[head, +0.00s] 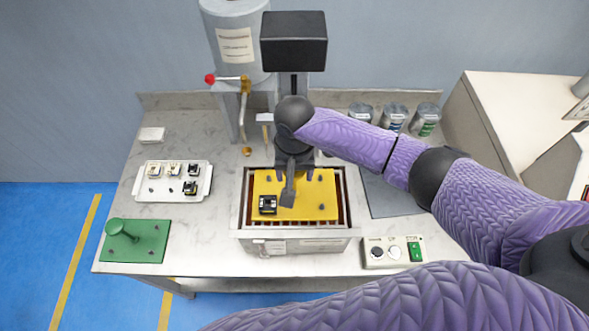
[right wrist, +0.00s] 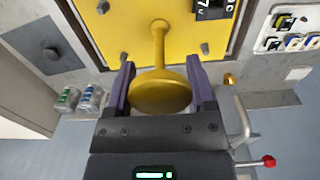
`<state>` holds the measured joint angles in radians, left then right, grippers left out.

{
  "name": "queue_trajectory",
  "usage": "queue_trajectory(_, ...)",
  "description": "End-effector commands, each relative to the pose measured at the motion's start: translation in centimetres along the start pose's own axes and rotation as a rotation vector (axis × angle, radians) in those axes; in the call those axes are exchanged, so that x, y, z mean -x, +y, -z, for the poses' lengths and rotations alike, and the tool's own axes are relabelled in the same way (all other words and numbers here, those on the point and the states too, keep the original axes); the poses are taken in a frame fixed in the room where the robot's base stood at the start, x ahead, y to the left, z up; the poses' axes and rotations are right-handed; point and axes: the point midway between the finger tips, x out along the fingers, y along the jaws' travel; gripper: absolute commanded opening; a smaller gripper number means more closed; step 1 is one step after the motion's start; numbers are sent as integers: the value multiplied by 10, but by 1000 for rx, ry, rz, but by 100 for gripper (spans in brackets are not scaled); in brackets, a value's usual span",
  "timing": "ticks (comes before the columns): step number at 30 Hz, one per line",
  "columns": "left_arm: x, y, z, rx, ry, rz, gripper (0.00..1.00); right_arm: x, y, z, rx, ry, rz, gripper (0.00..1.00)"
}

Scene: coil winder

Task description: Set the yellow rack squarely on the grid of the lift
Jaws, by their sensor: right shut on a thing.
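The yellow rack (head: 322,190) is a flat plate with small dark pegs, and one black part (head: 267,204) sits at its left front. It lies over the opening of the metal tank (head: 295,245), with brown-red slats of the grid (head: 346,205) showing around its edge. It looks about in line with the tank; whether it touches the grid I cannot tell. My right gripper (head: 294,173) is above the rack. In the right wrist view its fingers are shut on the rack's yellow round-topped handle (right wrist: 160,95). My left gripper is not in view.
A white tray (head: 146,190) with small parts and a green plate with a knob (head: 135,242) are on the left. A control box (head: 393,252) stands at the right front, jars (head: 395,117) at the back right. A grey cylinder (head: 235,40) and black box (head: 294,41) rise behind.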

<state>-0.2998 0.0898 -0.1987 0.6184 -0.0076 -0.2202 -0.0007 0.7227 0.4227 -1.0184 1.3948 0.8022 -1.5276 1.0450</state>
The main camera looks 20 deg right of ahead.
Motion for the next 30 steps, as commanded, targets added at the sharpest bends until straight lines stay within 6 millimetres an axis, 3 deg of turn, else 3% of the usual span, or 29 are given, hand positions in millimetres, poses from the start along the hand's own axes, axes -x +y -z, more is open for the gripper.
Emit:
queue_trajectory(21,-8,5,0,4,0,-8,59,-18,0,0,0,0,0,0)
queue_trajectory(22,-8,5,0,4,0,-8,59,-17,0,0,0,0,0,77)
queue_trajectory(25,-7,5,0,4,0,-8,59,-17,0,0,0,0,0,98)
queue_trajectory(30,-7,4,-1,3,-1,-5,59,-17,0,0,0,0,0,100)
